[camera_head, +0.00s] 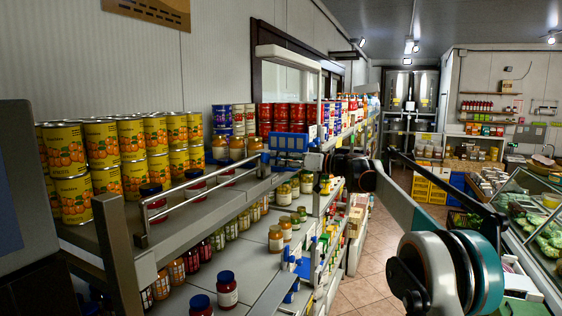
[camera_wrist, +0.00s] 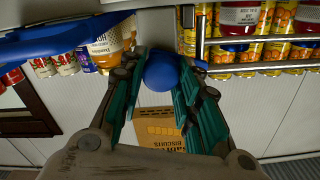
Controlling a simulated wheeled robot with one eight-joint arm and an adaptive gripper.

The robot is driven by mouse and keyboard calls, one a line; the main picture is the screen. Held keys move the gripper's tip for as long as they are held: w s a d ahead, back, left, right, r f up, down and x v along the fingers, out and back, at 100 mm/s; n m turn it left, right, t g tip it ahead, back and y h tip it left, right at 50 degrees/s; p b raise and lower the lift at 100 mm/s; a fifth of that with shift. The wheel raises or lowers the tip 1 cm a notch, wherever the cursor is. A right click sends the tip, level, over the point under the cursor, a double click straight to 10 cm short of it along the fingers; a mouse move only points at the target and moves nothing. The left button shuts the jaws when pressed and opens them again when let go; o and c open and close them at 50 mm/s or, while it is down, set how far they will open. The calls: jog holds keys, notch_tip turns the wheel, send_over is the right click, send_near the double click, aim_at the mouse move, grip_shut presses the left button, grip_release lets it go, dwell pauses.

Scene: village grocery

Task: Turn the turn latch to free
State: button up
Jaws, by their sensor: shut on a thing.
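In the wrist view a round blue knob (camera_wrist: 163,72), apparently the turn latch, sits between the teal-padded fingers of my gripper (camera_wrist: 172,64). My gripper is shut on it, and the fingers hide its sides. How far the latch is turned cannot be told. In the head view my gripper (camera_head: 318,161) is at the shelf's far end, small and dark, beside a blue slatted piece (camera_head: 290,142); the knob itself cannot be made out there.
The metal shelf (camera_head: 205,208) bears yellow cans (camera_head: 72,190) and jars, with a thin rail (camera_head: 200,192) along its edge. Jars with dark lids (camera_head: 227,288) stand below. A blue bar (camera_wrist: 60,38) lies close left of my fingers in the wrist view. The tiled aisle (camera_head: 365,270) is clear.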

jog(key=m, duration=0.7)
jog(key=shift+w, duration=0.1)
jog(key=m, duration=0.7)
jog(key=shift+d+f, duration=0.1)
jog(key=shift+m, duration=0.3)
jog(key=o, duration=1)
jog(key=shift+o, duration=0.2)
jog(key=shift+d, duration=0.1)
jog(key=v, duration=1.1)
jog(key=shift+d, duration=0.4)
